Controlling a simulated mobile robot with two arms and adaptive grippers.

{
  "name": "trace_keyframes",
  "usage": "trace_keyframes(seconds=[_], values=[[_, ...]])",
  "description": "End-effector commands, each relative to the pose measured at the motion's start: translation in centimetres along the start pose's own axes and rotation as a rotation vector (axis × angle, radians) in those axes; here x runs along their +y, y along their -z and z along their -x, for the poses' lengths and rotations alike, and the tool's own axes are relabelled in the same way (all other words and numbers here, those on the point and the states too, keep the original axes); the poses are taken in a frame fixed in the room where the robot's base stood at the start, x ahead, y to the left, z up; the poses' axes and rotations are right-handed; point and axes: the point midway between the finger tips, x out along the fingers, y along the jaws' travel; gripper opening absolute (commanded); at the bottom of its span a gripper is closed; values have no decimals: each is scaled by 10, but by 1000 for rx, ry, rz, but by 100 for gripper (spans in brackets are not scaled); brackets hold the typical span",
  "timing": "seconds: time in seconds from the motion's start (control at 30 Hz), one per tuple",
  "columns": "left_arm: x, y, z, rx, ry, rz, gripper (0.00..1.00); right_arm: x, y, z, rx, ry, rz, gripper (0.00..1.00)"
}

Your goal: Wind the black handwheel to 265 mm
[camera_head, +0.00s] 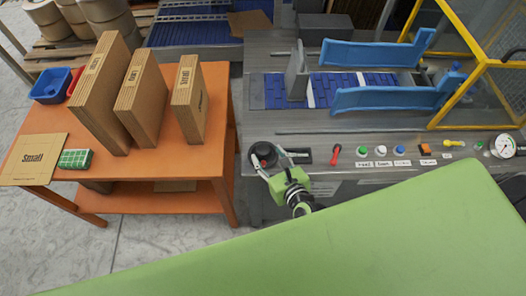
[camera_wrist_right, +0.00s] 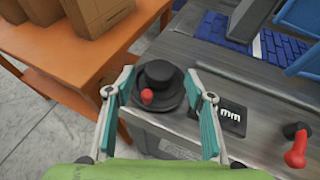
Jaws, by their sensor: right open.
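The black handwheel (camera_head: 263,154) sits at the left front corner of the grey machine top. In the right wrist view the handwheel (camera_wrist_right: 158,84) shows a round black disc with a raised hub and a red knob (camera_wrist_right: 147,97) on its near side. A small black display marked "mm" (camera_wrist_right: 218,116) lies just right of it; its number cannot be read. My right gripper (camera_head: 276,163) is open at the handwheel. In the wrist view its two fingers (camera_wrist_right: 163,100) stand apart on either side of the wheel; contact cannot be told. My left gripper is not in view.
A red lever (camera_head: 335,153) and several buttons (camera_head: 381,152) line the panel to the right. An orange table (camera_head: 215,105) with upright cardboard cases (camera_head: 140,98) stands at the left. Blue guide rails (camera_head: 375,53) and a yellow frame (camera_head: 455,80) are behind.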

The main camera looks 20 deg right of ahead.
Motion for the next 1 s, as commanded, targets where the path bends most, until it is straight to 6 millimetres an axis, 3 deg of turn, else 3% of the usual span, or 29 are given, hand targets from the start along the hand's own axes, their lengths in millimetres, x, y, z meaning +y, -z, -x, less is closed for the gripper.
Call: trace_keyframes(seconds=[0.1,0.23,0.67,0.83,1.0], values=[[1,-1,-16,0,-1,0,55,0,3,-24,-2,1,-1,49],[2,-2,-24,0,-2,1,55,0,2,-39,-2,1,1,49],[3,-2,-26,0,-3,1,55,0,0,-48,1,0,1,49],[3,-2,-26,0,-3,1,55,0,0,-48,1,0,2,10],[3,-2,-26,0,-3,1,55,0,1,-48,1,-1,3,10]])
